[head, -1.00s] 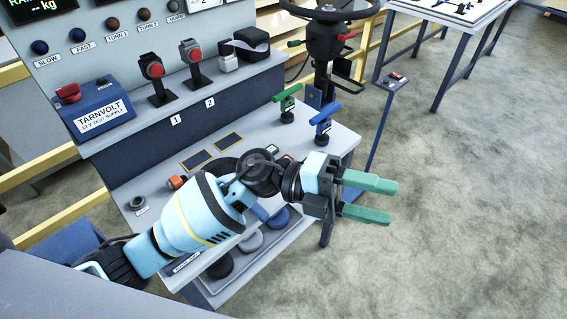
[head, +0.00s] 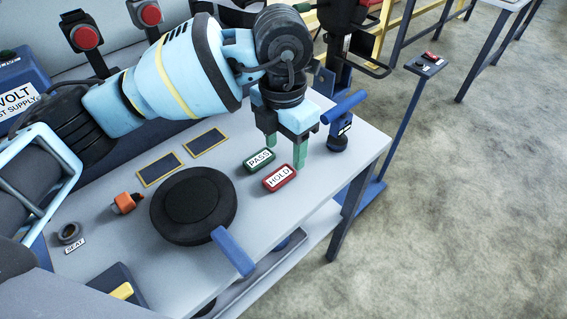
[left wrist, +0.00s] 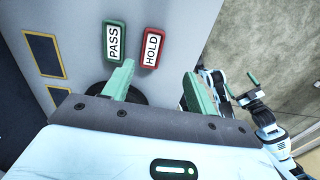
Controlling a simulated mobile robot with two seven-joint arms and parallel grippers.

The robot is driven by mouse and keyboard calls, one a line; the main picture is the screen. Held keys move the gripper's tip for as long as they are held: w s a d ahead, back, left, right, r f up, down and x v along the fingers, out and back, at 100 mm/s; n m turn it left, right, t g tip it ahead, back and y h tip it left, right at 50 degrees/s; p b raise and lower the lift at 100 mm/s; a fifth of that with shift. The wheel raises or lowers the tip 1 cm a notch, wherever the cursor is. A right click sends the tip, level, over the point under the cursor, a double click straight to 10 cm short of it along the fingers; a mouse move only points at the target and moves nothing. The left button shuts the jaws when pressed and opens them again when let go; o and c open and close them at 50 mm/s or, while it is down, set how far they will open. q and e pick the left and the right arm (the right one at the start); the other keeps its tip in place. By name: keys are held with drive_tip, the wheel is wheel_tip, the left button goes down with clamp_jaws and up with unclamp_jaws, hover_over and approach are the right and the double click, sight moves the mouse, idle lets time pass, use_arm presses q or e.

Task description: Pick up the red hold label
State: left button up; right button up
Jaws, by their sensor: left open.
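The red hold label (head: 279,177) lies flat on the grey bench top, marked HOLD. It also shows in the left wrist view (left wrist: 152,47), ahead of the fingertips and between their lines. The green PASS label (head: 259,160) lies beside it, to its left; the left wrist view shows it too (left wrist: 115,42). My left gripper (head: 285,153) points down over the bench, close to both labels, with its green fingers apart and nothing between them. It is also in the left wrist view (left wrist: 157,82). My right gripper is not clearly in view.
A black round wheel-like part with a blue handle (head: 194,205) lies left of the labels. A blue T-handled tool (head: 340,125) stands to the right. An orange part (head: 127,203), a dark ring (head: 70,233) and two yellow-framed dark rectangles (head: 160,169) are further left.

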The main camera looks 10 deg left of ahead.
sight(279, 175)
use_arm(q)
drive_tip(key=shift+w+a+f, duration=0.2)
drive_tip(key=shift+w, duration=0.1)
drive_tip(key=shift+r, duration=0.1)
drive_tip(key=shift+s+f, duration=0.1)
drive_tip(key=shift+f, duration=1)
drive_tip(key=shift+a+f, duration=0.1)
drive_tip(key=shift+f, duration=0.25)
drive_tip(key=f, duration=0.5)
drive_tip(key=shift+a, duration=0.25)
drive_tip(key=shift+r, duration=0.1)
drive_tip(key=c, duration=1.1)
use_arm(e)
drive_tip(key=shift+s+f, duration=0.3)
drive_tip(key=shift+f, duration=0.1)
